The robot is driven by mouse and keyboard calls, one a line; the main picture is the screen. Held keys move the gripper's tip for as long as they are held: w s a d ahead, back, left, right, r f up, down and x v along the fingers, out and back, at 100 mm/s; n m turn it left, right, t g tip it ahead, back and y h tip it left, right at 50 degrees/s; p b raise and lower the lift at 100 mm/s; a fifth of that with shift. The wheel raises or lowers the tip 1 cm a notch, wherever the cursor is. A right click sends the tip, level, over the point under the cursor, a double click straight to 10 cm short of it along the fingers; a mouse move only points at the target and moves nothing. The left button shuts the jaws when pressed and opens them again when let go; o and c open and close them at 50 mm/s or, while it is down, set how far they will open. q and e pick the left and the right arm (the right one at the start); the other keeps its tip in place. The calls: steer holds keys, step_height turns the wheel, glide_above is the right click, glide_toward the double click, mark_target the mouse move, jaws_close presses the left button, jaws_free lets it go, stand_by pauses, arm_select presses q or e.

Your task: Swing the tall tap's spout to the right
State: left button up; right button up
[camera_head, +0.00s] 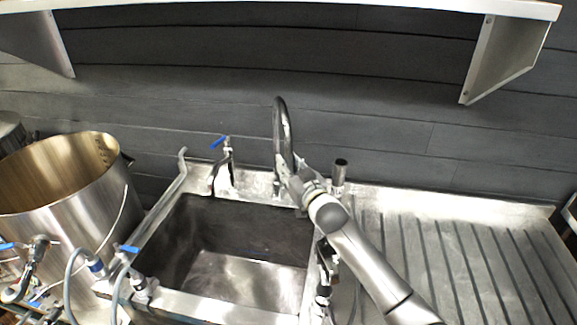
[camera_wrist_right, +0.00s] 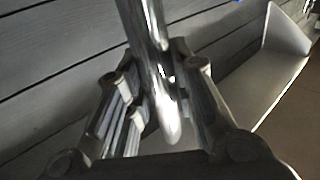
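The tall tap (camera_head: 283,132) is a dark, shiny gooseneck rising behind the sink. Its spout arches up and comes down towards the front. My right gripper (camera_head: 290,183) is at the lower part of the spout, above the sink's back right area. In the right wrist view, the chrome spout (camera_wrist_right: 152,65) runs down between the two fingers of my right gripper (camera_wrist_right: 158,75), which are drawn in close on both sides of it. The spout's rounded end reaches towards the palm. The gripper and forearm hide the tap's lower part in the head view. My left gripper is not in view.
The sink basin (camera_head: 250,272) is empty. A short tap with a blue lever (camera_head: 222,145) stands left of the tall tap, and a short upright pipe (camera_head: 340,172) stands to its right. A ribbed drainboard (camera_head: 455,255) lies right, a large steel pot (camera_head: 75,205) left. A shelf (camera_head: 300,6) hangs above.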

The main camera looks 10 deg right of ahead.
steer(key=o, duration=0.3)
steer(key=shift+a, duration=0.1)
steer(key=shift+v, duration=3.75)
steer(key=shift+c, duration=0.3)
